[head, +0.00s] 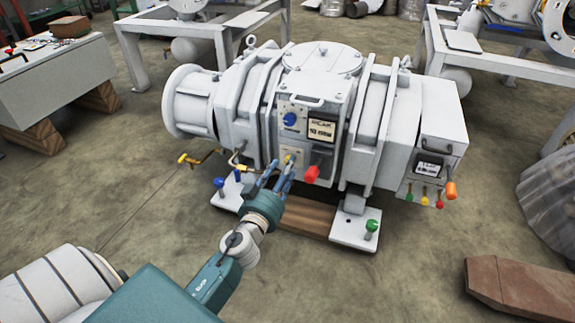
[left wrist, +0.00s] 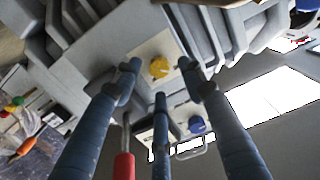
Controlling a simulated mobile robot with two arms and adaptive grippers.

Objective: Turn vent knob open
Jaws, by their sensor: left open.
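The white screw vacuum machine (head: 325,57) stands on a low base in the middle of the head view. A yellow knob (head: 289,159) sits on a pale plate low on its front; it also shows in the left wrist view (left wrist: 158,67). A blue knob (head: 294,119) is above it on the panel. I cannot read which one is labelled vent. My left gripper (head: 279,172) is open, its three fingers pointing at the yellow knob. In the left wrist view the fingertips spread around the yellow knob with gaps visible; contact is not visible. My right gripper is out of view.
A red-handled lever (head: 312,174) is right of the yellow knob, close to the fingers. A yellow valve handle (head: 184,159) and blue-topped foot (head: 219,183) are to the left. An orange-handled switch (head: 450,190) is at far right. Open floor (head: 170,220) lies in front.

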